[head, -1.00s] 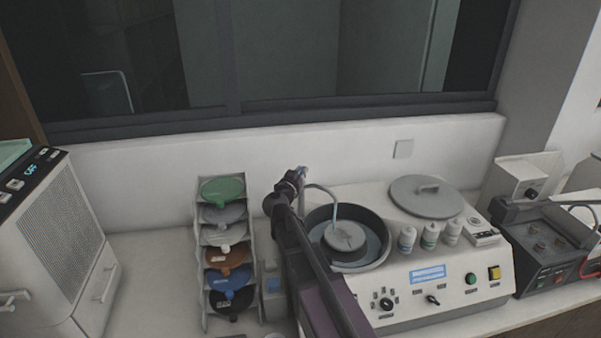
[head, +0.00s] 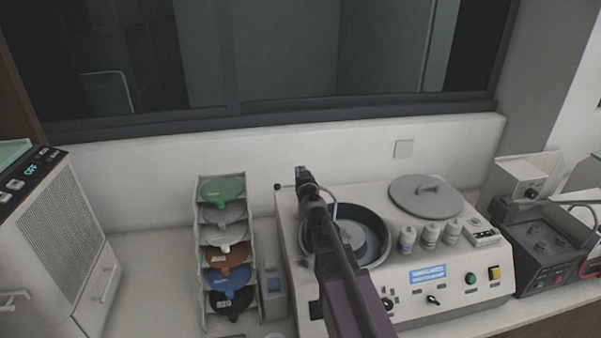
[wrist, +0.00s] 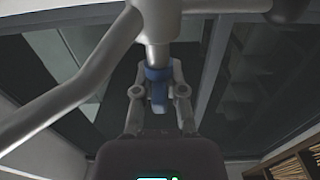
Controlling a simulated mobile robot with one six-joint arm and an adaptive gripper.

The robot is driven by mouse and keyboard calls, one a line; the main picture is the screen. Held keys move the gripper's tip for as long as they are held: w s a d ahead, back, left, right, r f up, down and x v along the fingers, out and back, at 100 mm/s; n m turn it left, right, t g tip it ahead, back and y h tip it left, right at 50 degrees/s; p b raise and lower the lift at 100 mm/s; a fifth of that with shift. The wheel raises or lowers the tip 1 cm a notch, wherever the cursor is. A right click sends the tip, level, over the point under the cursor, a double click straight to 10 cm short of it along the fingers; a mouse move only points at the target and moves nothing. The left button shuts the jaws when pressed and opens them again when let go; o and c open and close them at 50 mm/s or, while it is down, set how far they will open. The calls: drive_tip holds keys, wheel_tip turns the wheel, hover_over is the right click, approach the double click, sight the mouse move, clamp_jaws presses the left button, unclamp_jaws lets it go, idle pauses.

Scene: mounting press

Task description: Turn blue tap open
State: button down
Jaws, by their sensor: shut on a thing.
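The blue tap (wrist: 158,76) is in the middle of the wrist view, at the end of a pale pipe. My gripper (wrist: 158,92) has one finger on each side of the tap and is shut on it. In the head view the blue tap (head: 300,170) is a small blue spot at the top of my arm, above the grey bowl (head: 378,215) of the machine. My gripper (head: 303,180) is small there, and my arm hides part of the bowl and the fingers' contact.
A curved hose (head: 330,193) runs down into the bowl. A round grey lid (head: 424,190) and several small bottles (head: 430,235) stand to the right. A rack of coloured discs (head: 200,285) is at the left. A window (head: 280,65) is behind.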

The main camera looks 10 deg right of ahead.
drive_tip(key=shift+w+y, duration=0.15)
drive_tip(key=shift+y, duration=0.25)
drive_tip(key=c, duration=0.7)
unclamp_jaws()
drive_tip(key=s, duration=0.7)
drive_tip(key=shift+s, duration=0.35)
